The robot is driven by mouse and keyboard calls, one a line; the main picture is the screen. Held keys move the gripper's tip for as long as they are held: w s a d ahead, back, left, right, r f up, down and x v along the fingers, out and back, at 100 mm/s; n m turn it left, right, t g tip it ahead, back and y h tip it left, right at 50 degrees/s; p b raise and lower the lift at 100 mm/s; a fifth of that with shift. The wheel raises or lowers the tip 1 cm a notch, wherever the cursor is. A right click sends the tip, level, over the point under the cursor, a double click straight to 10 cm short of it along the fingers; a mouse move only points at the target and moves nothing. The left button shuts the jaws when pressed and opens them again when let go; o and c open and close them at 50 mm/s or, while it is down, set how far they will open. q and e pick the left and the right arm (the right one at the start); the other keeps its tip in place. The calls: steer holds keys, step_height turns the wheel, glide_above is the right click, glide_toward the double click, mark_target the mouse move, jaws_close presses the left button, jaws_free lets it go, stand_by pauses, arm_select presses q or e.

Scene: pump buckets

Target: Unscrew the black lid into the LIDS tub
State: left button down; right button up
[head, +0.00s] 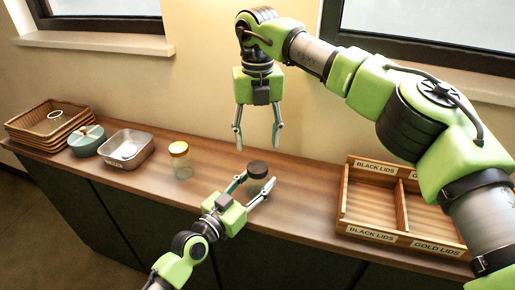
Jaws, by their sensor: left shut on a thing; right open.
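A black lid (257,169) shows between the fingertips of my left gripper (255,185), which comes in low from the left. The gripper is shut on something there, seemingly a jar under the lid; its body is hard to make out. My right gripper (257,132) is open and empty, fingers pointing down, above the black lid and apart from it. A wooden tub (345,199) at the right has two compartments, labelled BLACK LIDS on the left and GOLD LIDS on the right. The left compartment is empty; my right arm hides part of the right one.
Farther left are a metal pan (143,157), a teal lidded pot (87,146) and stacked wicker trays (25,128). The wooden counter (308,190) is clear between the black lid and the tub.

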mark_target(258, 166)
steer(key=m, duration=2.3)
steer(key=shift+f+m, duration=0.3)
steer(key=shift+f, duration=3.7)
steer(key=c, duration=1.1)
steer(key=shift+c, duration=0.2)
